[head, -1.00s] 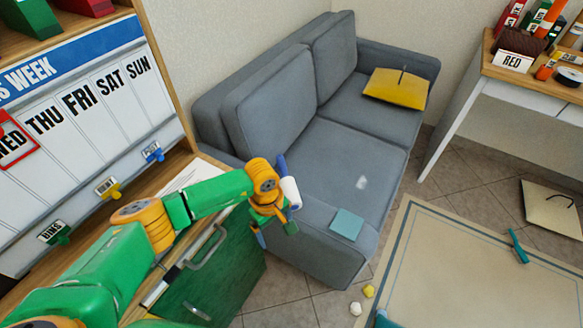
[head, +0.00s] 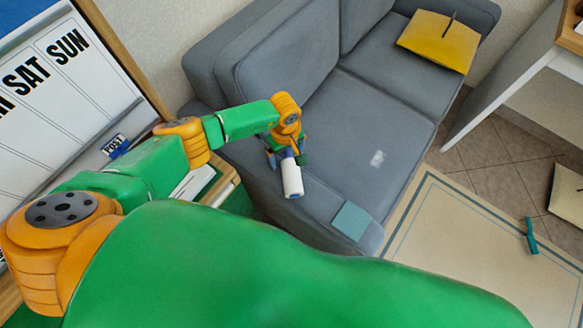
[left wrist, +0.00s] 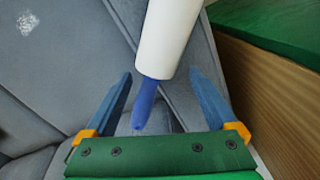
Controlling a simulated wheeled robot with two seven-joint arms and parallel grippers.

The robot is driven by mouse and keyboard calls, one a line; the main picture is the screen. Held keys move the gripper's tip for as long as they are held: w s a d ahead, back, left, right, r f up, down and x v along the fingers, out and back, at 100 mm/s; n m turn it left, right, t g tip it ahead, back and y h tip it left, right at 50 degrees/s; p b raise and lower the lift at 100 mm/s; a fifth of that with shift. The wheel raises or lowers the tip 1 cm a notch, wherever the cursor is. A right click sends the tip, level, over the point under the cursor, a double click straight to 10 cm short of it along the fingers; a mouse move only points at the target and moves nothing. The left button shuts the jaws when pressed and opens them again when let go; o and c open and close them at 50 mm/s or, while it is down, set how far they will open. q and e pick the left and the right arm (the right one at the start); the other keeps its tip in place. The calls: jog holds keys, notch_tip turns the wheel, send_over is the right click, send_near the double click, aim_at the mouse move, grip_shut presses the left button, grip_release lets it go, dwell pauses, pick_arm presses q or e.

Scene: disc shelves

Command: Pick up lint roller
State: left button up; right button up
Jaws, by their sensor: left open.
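The lint roller (head: 292,178) has a white cylinder and a blue handle. It lies on the grey sofa's near armrest. In the left wrist view the white cylinder (left wrist: 168,38) is at the top, and the blue handle points down between the fingers. My left gripper (head: 286,160) is over the handle end in the head view. In the left wrist view my left gripper (left wrist: 160,76) is open, with a blue finger on either side of the handle and visible gaps. Part of the handle is hidden by the gripper in the head view. My right gripper is not in view.
The grey sofa (head: 345,110) holds a yellow cushion (head: 440,40), a teal square (head: 351,221) and a pale lint patch (head: 377,159). A beige rug (head: 470,240) lies at right.

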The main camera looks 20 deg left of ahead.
pick_arm(q)
jog(key=shift+f, duration=0.55)
jog(key=shift+w, duration=0.15)
grip_shut()
jog(key=shift+r, duration=0.15)
notch_tip(320, 180, up, 3)
jog(key=shift+w+f, duration=0.1)
jog(key=shift+f, duration=0.1)
jog(key=d+r+b, duration=0.4)
jog(key=d+r, duration=0.6)
jog(key=d, duration=0.4)
